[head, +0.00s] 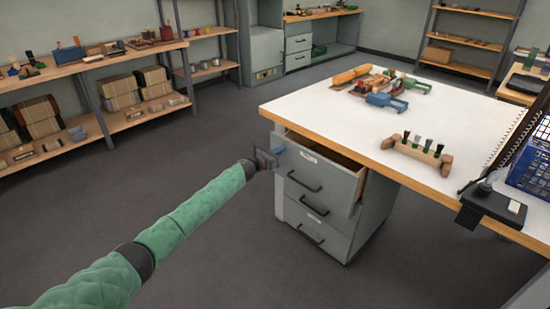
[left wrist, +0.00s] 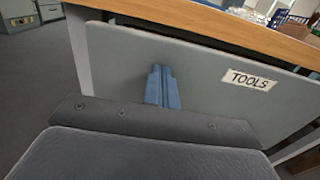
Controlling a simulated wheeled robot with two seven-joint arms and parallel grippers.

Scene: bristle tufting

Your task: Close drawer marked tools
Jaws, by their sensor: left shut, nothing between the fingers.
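The tools drawer (head: 322,178) is the top one of the grey cabinet under the white-topped bench. It stands partly pulled out, with its brown inside showing behind the front. Its grey front fills much of the left wrist view, with a TOOLS label (left wrist: 249,79) on the right. My left gripper (head: 279,147) is at the left part of that front, above the dark handle (head: 304,184). Its blue fingers (left wrist: 161,72) are shut with nothing between them and point at the front. I cannot tell whether they touch it. My right gripper is not in view.
The white bench (head: 310,108) overhangs the drawer. On it are a wooden brush holder (head: 419,151), blue tools (head: 386,102) and a blue crate (head: 530,158). Two lower drawers (head: 313,222) look shut. Wooden shelves (head: 84,64) stand left. The floor (head: 215,130) between is clear.

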